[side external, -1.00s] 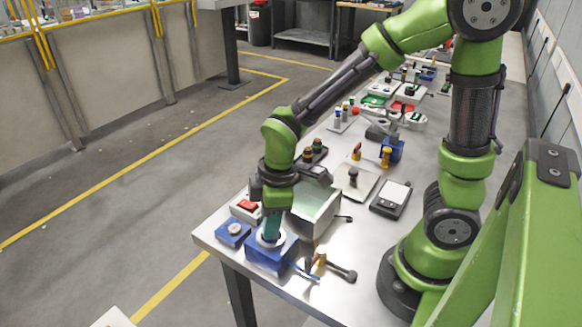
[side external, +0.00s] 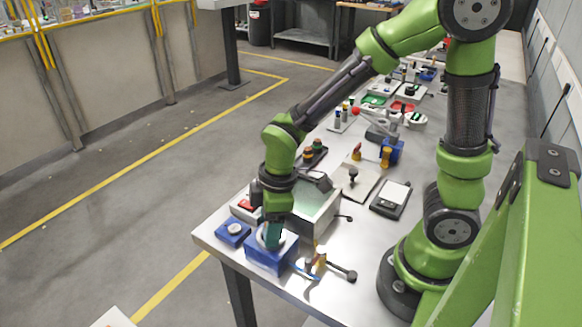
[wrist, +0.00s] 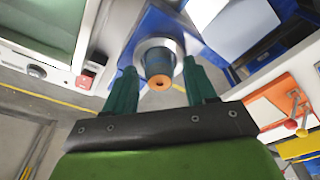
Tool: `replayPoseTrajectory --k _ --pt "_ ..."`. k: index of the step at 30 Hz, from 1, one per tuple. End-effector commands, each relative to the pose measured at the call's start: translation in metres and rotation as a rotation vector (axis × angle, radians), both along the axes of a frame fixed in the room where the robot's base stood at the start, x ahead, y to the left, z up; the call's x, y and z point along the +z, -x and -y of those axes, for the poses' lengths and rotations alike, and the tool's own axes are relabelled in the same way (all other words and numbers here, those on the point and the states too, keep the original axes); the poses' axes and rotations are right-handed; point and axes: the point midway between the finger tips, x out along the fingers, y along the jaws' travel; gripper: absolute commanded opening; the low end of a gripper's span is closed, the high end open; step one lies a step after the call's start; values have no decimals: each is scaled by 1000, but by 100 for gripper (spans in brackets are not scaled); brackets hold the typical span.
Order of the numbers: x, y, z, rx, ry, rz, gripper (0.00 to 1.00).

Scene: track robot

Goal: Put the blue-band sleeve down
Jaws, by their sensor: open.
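The blue-band sleeve (wrist: 158,66) shows in the wrist view, dark grey with a blue band and an orange end facing the camera. It sits within the pale round ring (wrist: 140,50) on the blue block (wrist: 158,20), between my fingers. My gripper (wrist: 160,85) is open, with a teal finger on each side of the sleeve and a visible gap around it. In the side view my gripper (side external: 273,236) is low over the blue block (side external: 262,258) at the bench's near corner. There the fingers hide the sleeve.
A smaller blue box with a round knob (side external: 234,230) stands left of the block. A box with a red switch (side external: 246,203) and a pale open bin (side external: 318,212) stand behind it. A black-handled tool (side external: 342,271) lies to the right. The bench edge is close in front.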

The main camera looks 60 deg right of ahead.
Motion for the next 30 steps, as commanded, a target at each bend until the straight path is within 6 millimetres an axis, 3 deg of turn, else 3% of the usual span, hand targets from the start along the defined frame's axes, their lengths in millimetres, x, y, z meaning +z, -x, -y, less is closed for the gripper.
replayPoseTrajectory --k 5,15,22,26,30 --pt "25 1 2 -1 -2 8 56" --pt "95 9 10 0 -1 6 56" --pt "119 13 13 -14 -4 9 56" --pt "133 21 23 -186 -57 67 56" --pt "151 37 41 -548 -194 179 56"
